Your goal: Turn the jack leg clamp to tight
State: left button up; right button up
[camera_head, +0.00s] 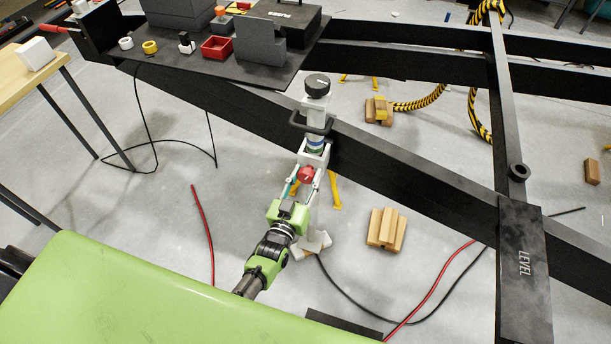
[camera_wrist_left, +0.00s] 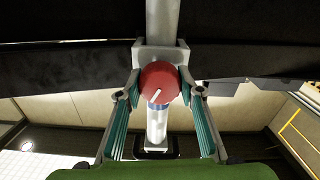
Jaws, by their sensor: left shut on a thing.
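The jack leg clamp is a red round knob (camera_head: 306,174) on the front of a pale bracket around the jack leg (camera_head: 315,146). In the left wrist view the knob (camera_wrist_left: 159,82) faces me, with a white line on it slanting from upper right to lower left. My left gripper (camera_head: 305,180) is at the knob, one finger on each side, and is shut on it. Its fingers also show in the left wrist view (camera_wrist_left: 160,88). The fingertips' contact is partly hidden. The jack leg stands upright at the black chassis beam (camera_head: 400,166). My right gripper is not in view.
A black handle (camera_head: 311,123) and dark top knob (camera_head: 317,85) sit above the clamp. A black shelf (camera_head: 185,60) with small parts is behind. Wooden blocks (camera_head: 386,229) and a red cable (camera_head: 203,235) lie on the floor. A LEVEL plate (camera_head: 524,270) is at right.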

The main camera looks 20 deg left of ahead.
pick_arm(q)
jog(key=m, duration=0.5)
jog(key=shift+w+a+r+m, duration=0.1)
jog(key=shift+r+m, duration=0.05)
jog(key=shift+m, duration=0.15)
jog(key=m+b, duration=0.1)
jog(key=m, duration=0.4)
jog(key=shift+r+m, duration=0.1)
jog(key=shift+m, duration=0.2)
jog(key=o, duration=1.1)
jog(key=shift+s+f, duration=0.25)
jog(key=shift+s, duration=0.2)
jog(key=s, duration=1.1)
jog(key=shift+s+a+r, duration=0.1)
jog(key=shift+a+r, duration=0.05)
